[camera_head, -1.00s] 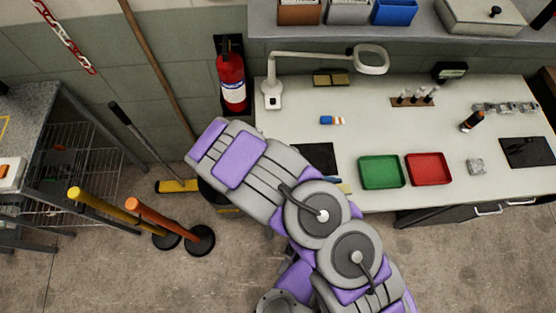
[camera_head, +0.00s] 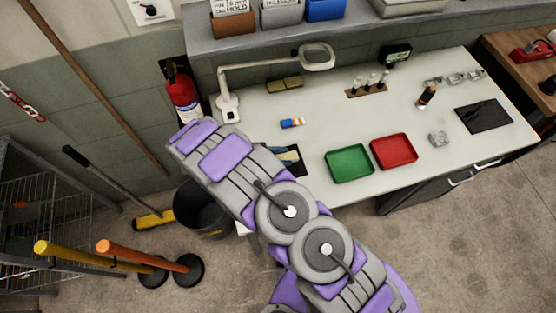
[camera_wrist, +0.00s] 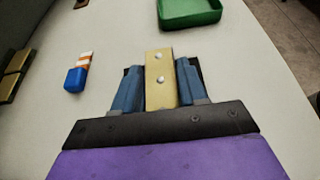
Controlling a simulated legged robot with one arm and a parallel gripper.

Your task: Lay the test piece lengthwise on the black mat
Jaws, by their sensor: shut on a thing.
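In the head view my gripper (camera_head: 287,154) is at the left part of the bench, over a black mat (camera_head: 299,168) mostly hidden by my arm. Dark patches beside the fingers in the wrist view look like this mat. I cannot tell if the strip touches it. Another flat black square (camera_head: 483,116) lies at the right of the bench.
A green tray (camera_head: 349,164) and a red tray (camera_head: 394,152) stand right of my gripper. A blue, orange and white item (camera_head: 292,123) lies behind it. The magnifier lamp (camera_head: 228,103) stands at the back left. The bench (camera_head: 330,110) is clear between these.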

